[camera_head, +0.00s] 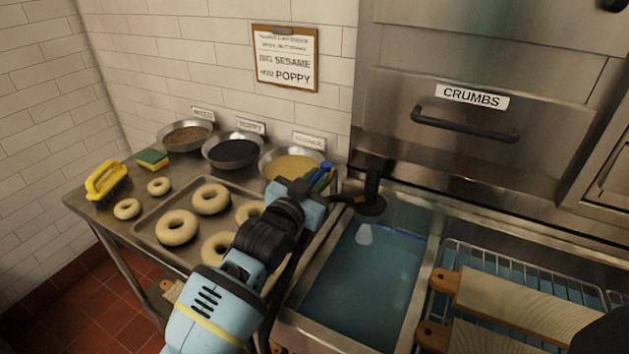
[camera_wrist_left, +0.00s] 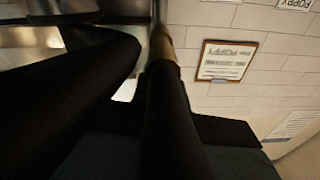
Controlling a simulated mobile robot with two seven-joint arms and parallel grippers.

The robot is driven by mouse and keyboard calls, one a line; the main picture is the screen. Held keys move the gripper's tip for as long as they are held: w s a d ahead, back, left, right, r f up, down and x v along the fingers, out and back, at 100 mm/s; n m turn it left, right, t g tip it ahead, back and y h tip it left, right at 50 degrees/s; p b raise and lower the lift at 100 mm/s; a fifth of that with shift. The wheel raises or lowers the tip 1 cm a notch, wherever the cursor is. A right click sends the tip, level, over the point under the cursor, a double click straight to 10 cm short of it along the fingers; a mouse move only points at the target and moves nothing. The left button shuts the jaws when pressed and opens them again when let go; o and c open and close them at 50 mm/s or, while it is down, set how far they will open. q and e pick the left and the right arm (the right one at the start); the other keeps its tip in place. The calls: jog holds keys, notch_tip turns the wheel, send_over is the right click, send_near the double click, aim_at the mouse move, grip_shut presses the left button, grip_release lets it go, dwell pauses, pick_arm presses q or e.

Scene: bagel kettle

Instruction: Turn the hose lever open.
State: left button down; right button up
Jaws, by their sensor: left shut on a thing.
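My left gripper (camera_head: 338,198) reaches over the bagel table to the near side of a dark upright fitting (camera_head: 372,190) at the back left of the water basin. It is shut on the hose lever, most of which the fingers hide. A small brass-coloured part (camera_head: 357,199) shows between the fingers and the fitting. In the left wrist view the dark fingers (camera_wrist_left: 150,95) fill the middle, with a brass-coloured piece (camera_wrist_left: 163,50) just beyond them. The lever's exact angle cannot be told.
A basin of blue water (camera_head: 365,285) lies below the fitting. A tray of bagels (camera_head: 150,230) and several topping bowls (camera_head: 235,150) are on the left table. Wooden boards (camera_head: 520,305) rest on a wire rack (camera_head: 500,262) at right. A steel drawer labelled CRUMBS (camera_head: 470,155) stands behind.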

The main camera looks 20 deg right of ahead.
pick_arm(q)
jog(key=shift+r, duration=0.15)
jog(key=c, duration=1.4)
grip_release()
jog(key=shift+s+a, duration=0.45)
jog(key=shift+p+v, duration=0.35)
jog(key=shift+v, duration=2.95)
